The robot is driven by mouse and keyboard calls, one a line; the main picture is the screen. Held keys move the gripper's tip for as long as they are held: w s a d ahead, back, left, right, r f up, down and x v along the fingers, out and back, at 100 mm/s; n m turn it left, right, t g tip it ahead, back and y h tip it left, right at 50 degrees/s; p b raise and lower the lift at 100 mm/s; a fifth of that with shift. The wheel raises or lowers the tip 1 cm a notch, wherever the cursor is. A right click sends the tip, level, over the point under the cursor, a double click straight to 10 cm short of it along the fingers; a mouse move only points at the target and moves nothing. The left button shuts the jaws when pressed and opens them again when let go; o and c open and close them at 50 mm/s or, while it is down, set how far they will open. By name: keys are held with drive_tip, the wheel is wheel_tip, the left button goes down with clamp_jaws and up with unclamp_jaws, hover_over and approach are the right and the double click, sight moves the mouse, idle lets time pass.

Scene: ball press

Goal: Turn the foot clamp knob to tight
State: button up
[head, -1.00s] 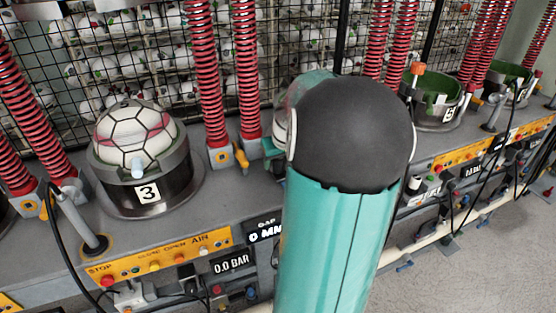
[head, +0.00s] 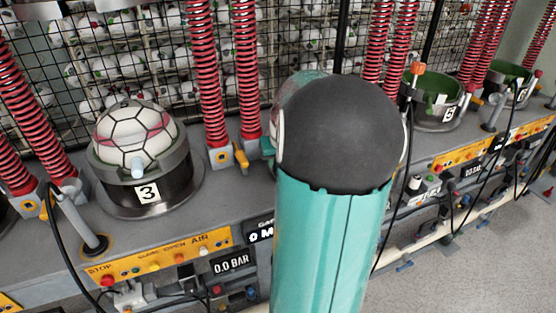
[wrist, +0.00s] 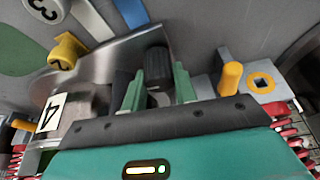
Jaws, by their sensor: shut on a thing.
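In the wrist view my gripper (wrist: 160,92) has its two green fingers on either side of a dark ribbed knob (wrist: 157,62). The fingers are shut on this knob, which stands by a grey metal part. I cannot read any tight or loose marking on it. In the head view my own teal and black arm hides the gripper and the knob.
In the wrist view a yellow lever (wrist: 231,76) stands close right of the fingers, and a yellow knob (wrist: 66,50) is at the left. In the head view, station 3 holds a ball (head: 138,135) in a press, with red springs (head: 205,75) alongside.

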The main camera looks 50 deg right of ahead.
drive_tip(key=m+g+h, duration=0.1)
drive_tip(key=m, duration=0.3)
drive_tip(key=shift+w+a, duration=0.1)
drive_tip(key=shift+w, duration=0.05)
drive_tip(key=m, duration=0.2)
drive_tip(key=m+g, duration=0.1)
drive_tip(key=m, duration=0.1)
drive_tip(key=shift+m+g+h, duration=0.3)
drive_tip(key=shift+m+h, duration=0.1)
drive_tip(key=m+g, duration=0.1)
drive_tip(key=m, duration=0.2)
drive_tip(key=shift+m+g, duration=0.3)
drive_tip(key=m+g, duration=0.1)
drive_tip(key=m, duration=0.3)
drive_tip(key=shift+y, duration=0.3)
drive_tip(key=shift+m+g, duration=0.3)
drive_tip(key=o, duration=1)
drive_tip(key=shift+c, duration=0.2)
